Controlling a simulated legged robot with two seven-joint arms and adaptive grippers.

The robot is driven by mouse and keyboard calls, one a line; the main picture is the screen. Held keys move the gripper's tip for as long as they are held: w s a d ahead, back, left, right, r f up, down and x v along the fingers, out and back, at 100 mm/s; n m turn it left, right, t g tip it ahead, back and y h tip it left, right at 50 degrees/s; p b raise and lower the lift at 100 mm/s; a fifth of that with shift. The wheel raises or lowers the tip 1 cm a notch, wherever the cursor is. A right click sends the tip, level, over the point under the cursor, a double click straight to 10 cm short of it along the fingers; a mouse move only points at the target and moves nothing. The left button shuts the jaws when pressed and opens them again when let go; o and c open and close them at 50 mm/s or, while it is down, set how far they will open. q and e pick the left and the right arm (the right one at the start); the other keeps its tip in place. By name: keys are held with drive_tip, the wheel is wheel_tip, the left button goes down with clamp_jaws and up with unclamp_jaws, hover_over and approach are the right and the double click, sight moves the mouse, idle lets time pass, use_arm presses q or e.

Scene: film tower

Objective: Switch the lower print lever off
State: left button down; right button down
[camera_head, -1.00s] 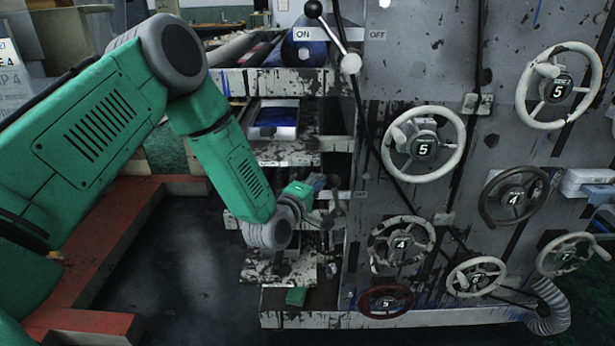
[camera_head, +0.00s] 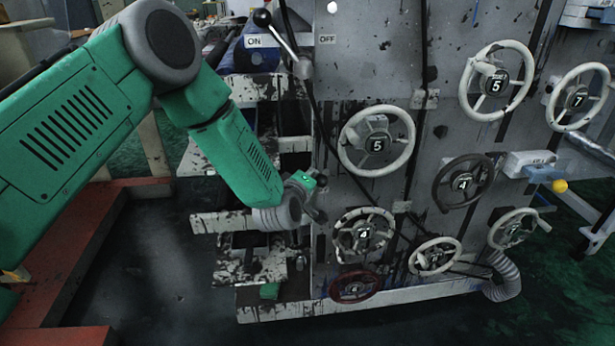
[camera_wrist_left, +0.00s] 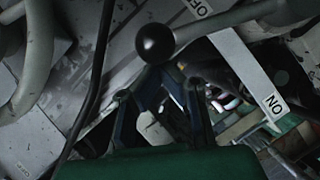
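In the left wrist view a lever shows a black ball knob (camera_wrist_left: 155,43) and a pale rod running to the upper right. An OFF label (camera_wrist_left: 199,7) and an ON label (camera_wrist_left: 273,103) lie on either side of the rod. My left gripper (camera_wrist_left: 160,82) has its two dark fingers apart, with the knob just past their tips. I cannot tell whether they touch. In the head view my left gripper (camera_head: 318,200) is small and dark at the panel's left edge, and it hides the lower lever. Above it, another lever (camera_head: 283,42) leans toward its ON label. My right gripper is not in view.
The grey panel (camera_head: 400,65) carries several numbered handwheels, the nearest a white wheel 5 (camera_head: 376,141). Dark cables run down the panel beside the gripper. Paint-stained shelves (camera_head: 262,88) stand left of the panel edge. Open dark floor (camera_head: 165,255) lies at lower left.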

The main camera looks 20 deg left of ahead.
use_arm(q)
drive_tip(key=shift+d, duration=0.2)
idle(0.3)
drive_tip(key=a+v, duration=0.1)
drive_tip(key=v, duration=1)
drive_tip(key=shift+s+d, duration=0.3)
drive_tip(key=shift+s, duration=0.1)
